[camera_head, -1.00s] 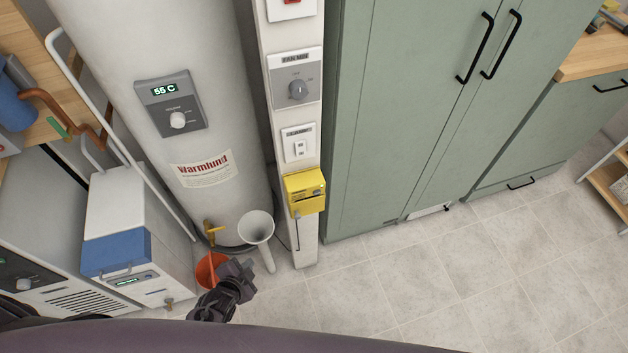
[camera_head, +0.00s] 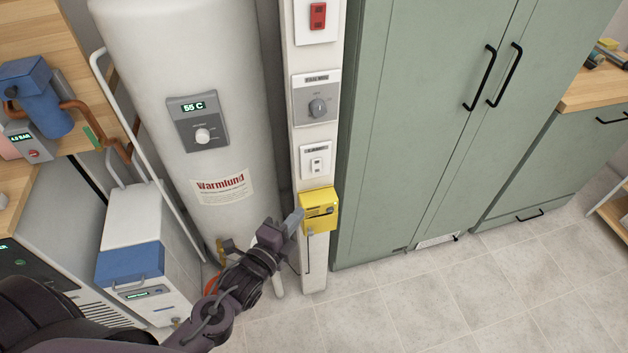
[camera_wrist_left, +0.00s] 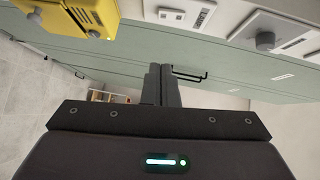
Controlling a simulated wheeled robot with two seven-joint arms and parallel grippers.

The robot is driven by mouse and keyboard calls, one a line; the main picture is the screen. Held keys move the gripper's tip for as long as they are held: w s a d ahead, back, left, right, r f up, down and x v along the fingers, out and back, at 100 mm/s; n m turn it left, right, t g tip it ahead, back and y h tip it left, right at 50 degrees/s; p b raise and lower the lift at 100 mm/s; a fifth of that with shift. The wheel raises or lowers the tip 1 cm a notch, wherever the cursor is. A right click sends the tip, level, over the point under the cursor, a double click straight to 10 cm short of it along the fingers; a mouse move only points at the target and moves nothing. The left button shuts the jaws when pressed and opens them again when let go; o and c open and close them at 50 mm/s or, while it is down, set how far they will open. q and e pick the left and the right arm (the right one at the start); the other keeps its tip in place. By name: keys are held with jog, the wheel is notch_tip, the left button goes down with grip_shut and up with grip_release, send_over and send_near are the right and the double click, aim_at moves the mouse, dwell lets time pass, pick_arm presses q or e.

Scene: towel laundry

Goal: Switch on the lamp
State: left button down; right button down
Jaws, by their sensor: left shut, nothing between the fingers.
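The lamp switch (camera_head: 317,163) is a small white plate with a rocker, labelled LAMP, on the narrow white post. It sits below the grey fan dial and above the yellow box. My left gripper (camera_head: 297,217) is shut and empty, just left of the yellow box and below the switch, apart from the switch. In the left wrist view the shut fingers (camera_wrist_left: 161,85) point toward the green cabinet, and the lamp switch plate (camera_wrist_left: 196,18) shows at upper right. No lamp is identifiable. My right gripper is not seen.
The yellow box (camera_head: 320,211) juts from the post beside my fingers. The grey fan dial (camera_head: 317,107) and a red switch (camera_head: 318,16) are higher up. The white boiler (camera_head: 225,110) stands left and the green cabinet (camera_head: 410,130) right. The floor at right is clear.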

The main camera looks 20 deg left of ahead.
pick_arm(q)
jog(key=p, duration=0.2)
send_near(319, 172)
jog(key=w+d, duration=0.3)
jog(key=d, duration=0.1)
jog(key=shift+w+a+p, duration=0.6)
jog(key=shift+w+a, duration=0.25)
jog(key=shift+w, duration=0.15)
jog(key=shift+w+a+f, duration=0.2)
jog(key=shift+w+a, duration=0.2)
jog(key=shift+w, duration=0.1)
jog(key=shift+w+f+b, duration=0.1)
jog(key=shift+f+b, duration=0.15)
jog(key=shift+b, duration=0.15)
jog(key=shift+w+a+m+b, duration=0.15)
jog(key=shift+m+b, duration=0.15)
jog(key=shift+b, duration=0.15)
jog(key=shift+r, duration=0.15)
